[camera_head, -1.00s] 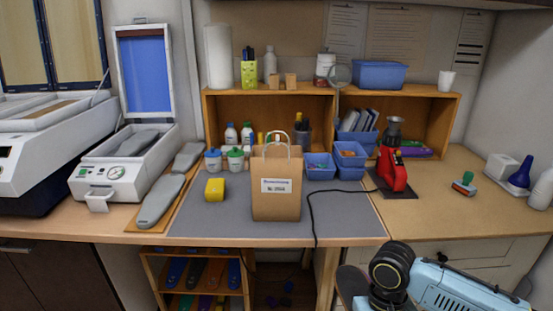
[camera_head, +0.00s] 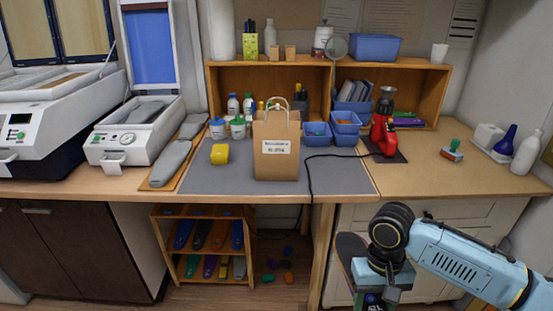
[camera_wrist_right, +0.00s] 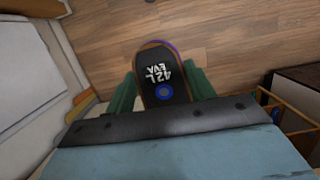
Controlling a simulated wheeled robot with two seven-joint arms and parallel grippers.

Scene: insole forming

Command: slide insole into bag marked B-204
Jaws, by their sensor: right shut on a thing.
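A brown paper bag (camera_head: 276,165) with looped handles stands upright on the grey mat (camera_head: 340,180). Its white label ends in what looks like 204. My right gripper (camera_wrist_right: 162,88) is shut on a dark insole (camera_wrist_right: 160,72). The insole has a brown rim, white "42L EVA" lettering and a blue ring mark; its far end points away from the wrist, over the wood floor. In the head view my right arm is at the lower right, in front of the bench and well apart from the bag. The bag's inside is hidden. My left gripper is not in view.
Blue bins (camera_head: 346,122) and bottles stand behind the bag. A black cable crosses the mat to a red device (camera_head: 382,135). The mat's front is clear.

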